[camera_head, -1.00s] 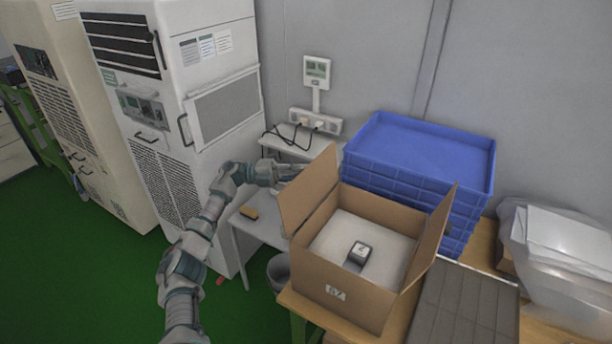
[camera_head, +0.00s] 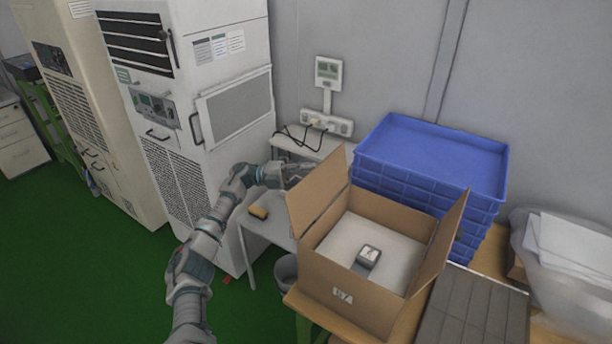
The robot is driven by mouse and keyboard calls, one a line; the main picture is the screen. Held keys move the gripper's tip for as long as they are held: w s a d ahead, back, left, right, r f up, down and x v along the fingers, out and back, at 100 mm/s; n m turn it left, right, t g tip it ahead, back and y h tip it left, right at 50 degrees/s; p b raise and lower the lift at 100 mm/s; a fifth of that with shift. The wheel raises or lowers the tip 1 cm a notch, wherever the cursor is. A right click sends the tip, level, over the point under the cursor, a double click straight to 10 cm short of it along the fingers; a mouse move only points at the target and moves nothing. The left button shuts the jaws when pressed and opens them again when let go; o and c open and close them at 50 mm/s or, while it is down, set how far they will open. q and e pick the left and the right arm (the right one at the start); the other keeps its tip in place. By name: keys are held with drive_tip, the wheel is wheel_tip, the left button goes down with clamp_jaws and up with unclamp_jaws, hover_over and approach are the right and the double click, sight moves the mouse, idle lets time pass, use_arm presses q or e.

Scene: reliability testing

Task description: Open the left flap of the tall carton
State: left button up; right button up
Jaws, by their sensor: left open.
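The tall carton (camera_head: 347,283) stands on a wooden table with its top open. Its left flap (camera_head: 318,192) stands up and leans outward to the left. Its right flap (camera_head: 442,240) also stands up and leans outward to the right. A small dark device (camera_head: 367,257) lies on the pale padding inside. My left gripper (camera_head: 298,170) is behind the upper part of the left flap, partly hidden by it. It is open, and I cannot tell whether it touches the flap. My right gripper is not in view.
Stacked blue crates (camera_head: 436,158) stand right behind the carton. A bin (camera_head: 287,270) sits below the table's left side.

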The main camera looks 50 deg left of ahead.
use_arm(q)
drive_tip(key=v, duration=1.2)
drive_tip(key=shift+f, duration=0.15)
drive_tip(key=shift+w+a, duration=0.1)
drive_tip(key=shift+a, duration=0.05)
